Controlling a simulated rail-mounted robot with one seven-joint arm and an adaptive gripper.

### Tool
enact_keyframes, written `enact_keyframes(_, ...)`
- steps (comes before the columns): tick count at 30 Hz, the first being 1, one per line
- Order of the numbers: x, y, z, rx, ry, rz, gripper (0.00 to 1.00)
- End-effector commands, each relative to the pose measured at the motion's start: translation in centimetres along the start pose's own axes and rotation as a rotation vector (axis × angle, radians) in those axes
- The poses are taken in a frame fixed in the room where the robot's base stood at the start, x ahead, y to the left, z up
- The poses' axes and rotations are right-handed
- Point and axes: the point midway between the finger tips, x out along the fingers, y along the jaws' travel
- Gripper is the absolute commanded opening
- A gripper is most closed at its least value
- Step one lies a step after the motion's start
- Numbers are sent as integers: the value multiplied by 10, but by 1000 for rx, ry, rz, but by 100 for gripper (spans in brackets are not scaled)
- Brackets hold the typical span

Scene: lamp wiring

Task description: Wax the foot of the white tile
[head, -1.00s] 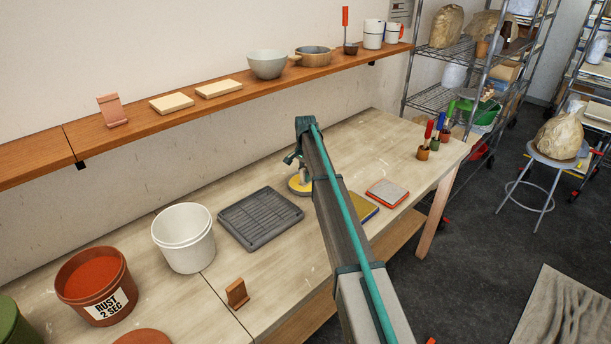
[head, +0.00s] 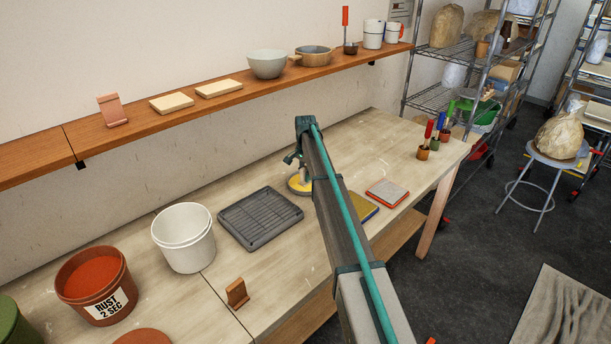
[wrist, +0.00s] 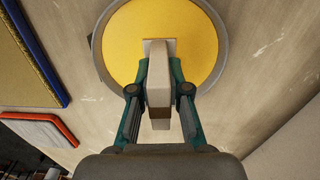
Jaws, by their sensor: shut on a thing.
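My gripper (wrist: 160,80) is shut on the white tile (wrist: 158,98), which looks pale beige and is held between its two fingers. The tile's wider foot (wrist: 153,46) is over the yellow wax (wrist: 200,28) in a round grey pan (wrist: 102,58), in the wrist view. Whether the foot touches the wax cannot be told from above. In the head view the yellow wax (head: 298,183) shows beside my arm, with part of the tile (head: 305,175) above it; my arm hides the rest.
A grey slatted rack (head: 260,218), a white bucket (head: 184,240) and a rust bucket (head: 92,285) stand left of the pan. A brown tile (head: 237,294) stands near the front edge. A yellow-blue pad (head: 365,208) and a grey-red pad (head: 387,192) lie right.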

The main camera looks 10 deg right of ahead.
Motion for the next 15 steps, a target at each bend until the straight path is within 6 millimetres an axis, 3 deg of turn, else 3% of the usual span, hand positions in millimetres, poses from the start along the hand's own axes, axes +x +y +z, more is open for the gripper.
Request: enact_keyframes(15,-32,0,0,0,0,0,0)
